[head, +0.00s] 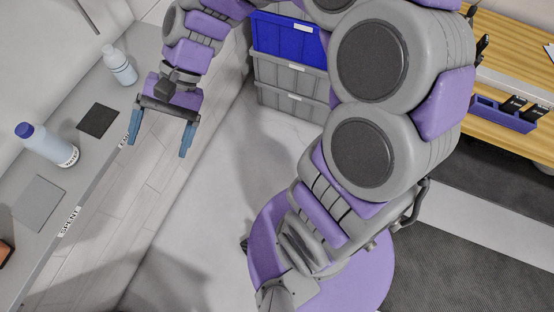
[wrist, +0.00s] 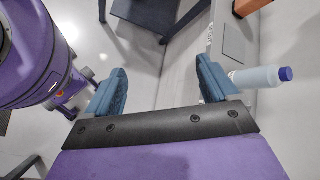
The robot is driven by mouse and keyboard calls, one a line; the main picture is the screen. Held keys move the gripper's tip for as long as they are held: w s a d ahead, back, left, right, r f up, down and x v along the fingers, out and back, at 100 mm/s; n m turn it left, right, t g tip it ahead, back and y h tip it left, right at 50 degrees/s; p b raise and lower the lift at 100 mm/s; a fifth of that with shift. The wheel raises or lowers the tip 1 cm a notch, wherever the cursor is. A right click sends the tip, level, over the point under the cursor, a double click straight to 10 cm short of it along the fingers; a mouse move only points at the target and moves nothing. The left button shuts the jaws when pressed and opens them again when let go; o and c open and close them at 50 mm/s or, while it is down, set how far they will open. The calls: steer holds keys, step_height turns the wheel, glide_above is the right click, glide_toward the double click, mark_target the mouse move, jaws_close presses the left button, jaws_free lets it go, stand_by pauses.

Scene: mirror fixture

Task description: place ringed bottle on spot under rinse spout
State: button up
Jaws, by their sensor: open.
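Two bottles stand on the counter at the left of the head view. One is pale with a blue cap (head: 47,146) and a printed band near its base. The other is a smaller pale blue bottle (head: 120,67) with a white cap. I cannot tell for sure which is the ringed bottle. My gripper (head: 160,135) is open and empty, with its blue fingers apart beyond the counter's front edge. No rinse spout is clearly identifiable.
A dark square (head: 98,120) and a grey square (head: 40,202) lie on the counter, the grey one by a "SPENT" label. An orange-brown object (head: 5,252) is at the left edge. Stacked crates (head: 288,70) and a wooden bench (head: 515,65) stand beyond. Floor below the gripper is clear.

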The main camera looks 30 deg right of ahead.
steer(key=s+d+f+n+t+h, duration=0.1)
steer(key=s+d+h, duration=0.3)
steer(key=s+d, duration=0.4)
steer(key=s+d+f+n+t+h, duration=0.1)
steer(key=s+d+f+n+h, duration=0.2)
steer(key=s+d, duration=0.4)
steer(key=shift+s+d+n+h, duration=0.4)
steer(key=shift+d+h, duration=0.45)
steer(key=shift+h, duration=0.05)
steer(key=shift+c, duration=0.5)
